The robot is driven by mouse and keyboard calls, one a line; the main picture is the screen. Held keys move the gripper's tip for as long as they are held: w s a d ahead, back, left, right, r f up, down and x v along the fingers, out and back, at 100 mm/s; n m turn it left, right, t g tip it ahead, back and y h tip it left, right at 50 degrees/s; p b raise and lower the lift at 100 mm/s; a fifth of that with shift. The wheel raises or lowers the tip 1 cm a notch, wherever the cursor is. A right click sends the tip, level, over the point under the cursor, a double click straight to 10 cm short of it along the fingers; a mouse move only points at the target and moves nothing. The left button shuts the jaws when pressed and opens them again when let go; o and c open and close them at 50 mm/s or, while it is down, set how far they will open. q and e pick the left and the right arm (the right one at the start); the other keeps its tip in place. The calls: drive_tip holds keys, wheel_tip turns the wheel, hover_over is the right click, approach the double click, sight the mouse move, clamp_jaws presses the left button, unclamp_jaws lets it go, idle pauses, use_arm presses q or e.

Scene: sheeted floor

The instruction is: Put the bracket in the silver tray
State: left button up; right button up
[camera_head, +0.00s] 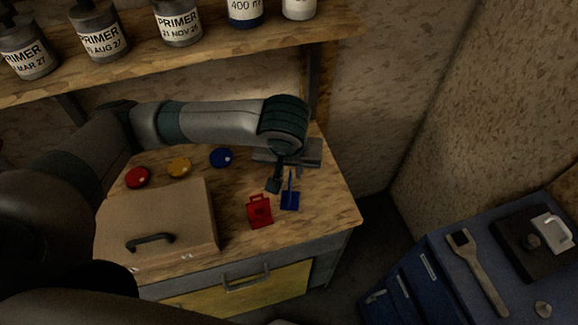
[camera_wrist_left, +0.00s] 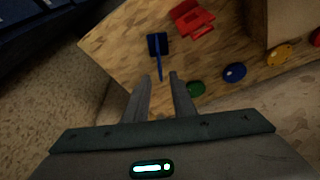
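A blue piece with a flat plate and a thin upright part, which I take for the bracket (camera_head: 290,202), lies on the wooden worktop. It also shows in the left wrist view (camera_wrist_left: 158,45). My left gripper (camera_head: 285,182) is open above the worktop, just behind the blue piece. In the left wrist view its fingertips (camera_wrist_left: 161,75) are apart, with the thin part's end appearing between them; contact cannot be told. No silver tray can be made out clearly. My right gripper is not in view.
A red piece with a handle (camera_head: 259,211) lies left of the blue one. A shelf of bottles (camera_head: 180,62) hangs above.

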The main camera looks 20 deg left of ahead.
use_arm(q)
drive_tip(key=shift+v, duration=1.3)
drive_tip(key=shift+o, duration=0.6)
drive_tip(key=shift+d+f, duration=0.1)
drive_tip(key=shift+f, duration=0.05)
